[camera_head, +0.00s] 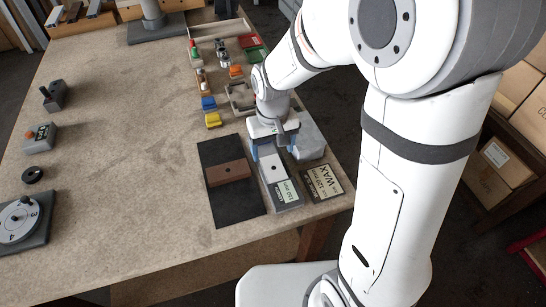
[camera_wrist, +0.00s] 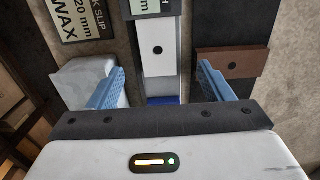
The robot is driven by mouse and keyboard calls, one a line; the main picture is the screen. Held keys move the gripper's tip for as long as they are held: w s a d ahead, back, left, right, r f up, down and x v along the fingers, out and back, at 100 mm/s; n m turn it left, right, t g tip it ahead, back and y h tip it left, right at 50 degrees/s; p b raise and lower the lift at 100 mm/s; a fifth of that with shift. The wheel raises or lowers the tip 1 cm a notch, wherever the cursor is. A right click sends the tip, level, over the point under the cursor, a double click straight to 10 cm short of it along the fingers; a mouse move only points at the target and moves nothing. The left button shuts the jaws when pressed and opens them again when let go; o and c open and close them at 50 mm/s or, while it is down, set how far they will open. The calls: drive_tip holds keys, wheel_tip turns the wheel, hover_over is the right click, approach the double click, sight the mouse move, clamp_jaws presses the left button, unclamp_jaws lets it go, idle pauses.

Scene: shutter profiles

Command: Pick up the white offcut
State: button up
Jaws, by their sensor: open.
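The white offcut (camera_head: 272,168) is a pale block with a dark hole, lying on a narrow grey holder with a 150 mm label (camera_head: 287,190). In the wrist view the white offcut (camera_wrist: 158,60) lies between my fingers, with gaps on both sides. My gripper (camera_head: 271,152) is open and points down over it. In the wrist view my gripper (camera_wrist: 160,74) shows two blue fingers.
A brown block (camera_head: 228,172) lies on a black mat (camera_head: 222,204) to the left. A WAX 120 mm plate (camera_head: 322,182) lies right. A pale grey block (camera_wrist: 84,82) is close beside a finger. Coloured pieces (camera_head: 210,110) stand farther back.

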sight(275, 167)
drive_tip(key=f, duration=0.3)
drive_tip(key=f+p, duration=0.1)
drive_tip(key=f, duration=0.3)
drive_tip(key=shift+s+d+f, duration=0.2)
drive_tip(key=shift+f, duration=0.1)
drive_tip(key=shift+c, duration=0.3)
